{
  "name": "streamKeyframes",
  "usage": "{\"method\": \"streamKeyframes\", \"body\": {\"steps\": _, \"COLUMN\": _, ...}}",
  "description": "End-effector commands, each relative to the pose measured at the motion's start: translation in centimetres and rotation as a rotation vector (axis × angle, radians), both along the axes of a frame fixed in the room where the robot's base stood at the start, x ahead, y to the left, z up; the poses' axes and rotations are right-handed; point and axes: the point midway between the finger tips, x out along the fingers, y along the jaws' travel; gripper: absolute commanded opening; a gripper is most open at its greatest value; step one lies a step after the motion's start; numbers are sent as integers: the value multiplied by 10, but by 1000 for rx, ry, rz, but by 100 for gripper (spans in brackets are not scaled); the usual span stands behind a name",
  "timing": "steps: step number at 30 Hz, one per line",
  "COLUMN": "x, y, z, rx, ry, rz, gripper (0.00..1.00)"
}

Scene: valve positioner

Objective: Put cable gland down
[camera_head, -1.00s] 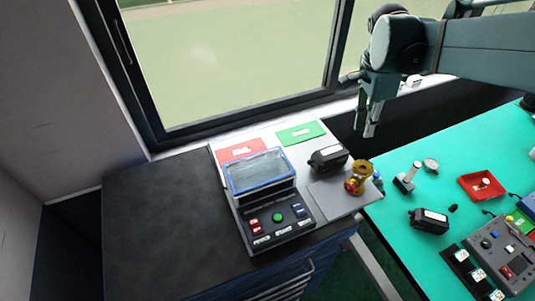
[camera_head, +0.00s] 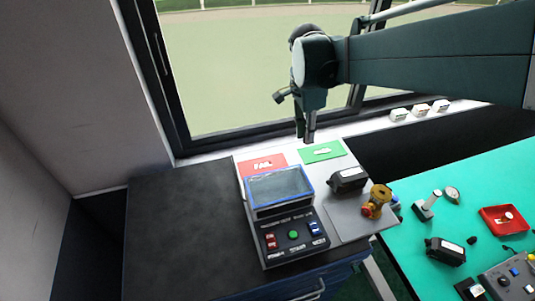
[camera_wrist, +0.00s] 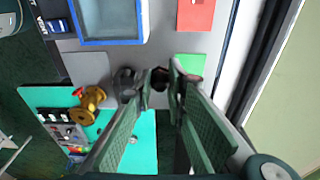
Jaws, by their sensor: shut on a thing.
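My gripper (camera_head: 306,138) hangs with its fingers down at the back of the bench, just above or behind the green card (camera_head: 322,152). In the wrist view, my gripper (camera_wrist: 161,72) is shut on a small dark piece, the cable gland (camera_wrist: 160,80), which the fingertips partly hide. The green card also shows in the wrist view (camera_wrist: 190,66), just beyond the fingertips. The gland cannot be made out in the head view. The gap between it and the surface is hard to judge.
A red card (camera_head: 263,165) lies left of the green one. A screened test unit (camera_head: 283,215) stands in front. A black box (camera_head: 347,180) and a brass valve (camera_head: 376,202) stand to the right. The window (camera_head: 240,75) rises close behind. The dark bench top (camera_head: 185,225) is clear.

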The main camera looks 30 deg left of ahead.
Motion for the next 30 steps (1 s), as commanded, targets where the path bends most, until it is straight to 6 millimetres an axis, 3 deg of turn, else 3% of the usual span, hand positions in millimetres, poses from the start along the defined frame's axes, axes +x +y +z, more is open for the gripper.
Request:
{"method": "streamKeyframes", "body": {"steps": 3, "x": -12, "y": 32, "z": 0, "rx": 0, "ry": 0, "rz": 41, "gripper": 9}}
{"method": "streamKeyframes", "body": {"steps": 17, "x": -69, "y": 142, "z": -7, "rx": 0, "ry": 0, "rz": 182, "gripper": 9}}
{"method": "streamKeyframes", "body": {"steps": 30, "x": -143, "y": 240, "z": -16, "rx": 0, "ry": 0, "rz": 317, "gripper": 9}}
